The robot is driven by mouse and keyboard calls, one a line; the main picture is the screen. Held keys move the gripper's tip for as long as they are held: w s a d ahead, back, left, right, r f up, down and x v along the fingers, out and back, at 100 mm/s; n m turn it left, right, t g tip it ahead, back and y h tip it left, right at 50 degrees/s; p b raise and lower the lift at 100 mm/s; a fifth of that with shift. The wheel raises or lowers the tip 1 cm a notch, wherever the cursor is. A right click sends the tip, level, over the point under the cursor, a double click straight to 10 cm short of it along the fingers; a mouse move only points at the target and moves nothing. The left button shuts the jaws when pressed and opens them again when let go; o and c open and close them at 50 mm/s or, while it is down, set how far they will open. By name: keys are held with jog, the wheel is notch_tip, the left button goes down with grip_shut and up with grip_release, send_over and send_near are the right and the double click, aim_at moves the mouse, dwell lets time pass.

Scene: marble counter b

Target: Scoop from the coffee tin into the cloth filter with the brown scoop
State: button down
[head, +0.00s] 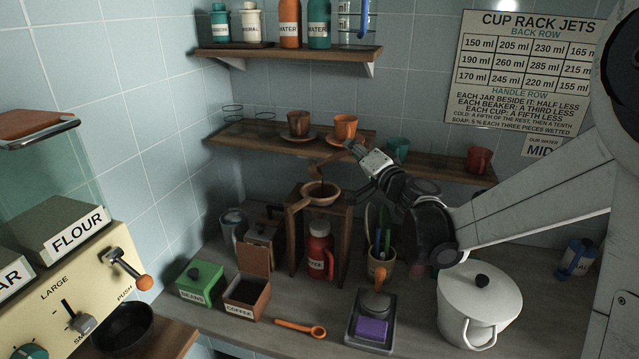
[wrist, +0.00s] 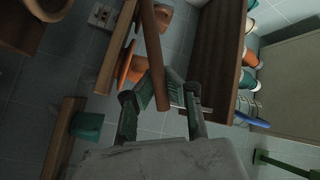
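My gripper (head: 362,163) is shut on the handle of the brown scoop (head: 318,169), above the wooden stand. In the wrist view the brown handle (wrist: 152,45) runs up from between the green-grey fingers (wrist: 160,88). The scoop's bowl is just above the cloth filter (head: 335,199); I cannot tell whether they touch or what the bowl holds. The filter's wooden ring rests at the top of the stand (head: 346,222), its dark inside partly visible. The brown coffee tin (head: 247,307), labelled COFFEE, stands open on the counter at lower left.
A green BEANS tin (head: 200,278) stands left of the coffee tin. An orange scoop (head: 301,328) lies in front. A red flask (head: 319,250) is below the filter. Orange cups (head: 345,127) stand on the shelf (head: 260,143) behind my gripper. A white pot (head: 479,300) is at right.

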jog(key=shift+d+f+m+t+b, duration=0.75)
jog(key=shift+m+b, duration=0.45)
jog(key=shift+b, duration=0.6)
dwell(0.8)
jog(key=shift+d+f+m+t+h+b, duration=0.3)
jog(key=shift+f+m+t+b, duration=0.55)
jog(key=shift+m+b, duration=0.8)
jog(key=shift+d+f+m+t+h+b, duration=0.1)
jog(key=shift+d+f+m+t+b, duration=0.3)
jog(key=shift+f+m+b, duration=1.25)
dwell(2.1)
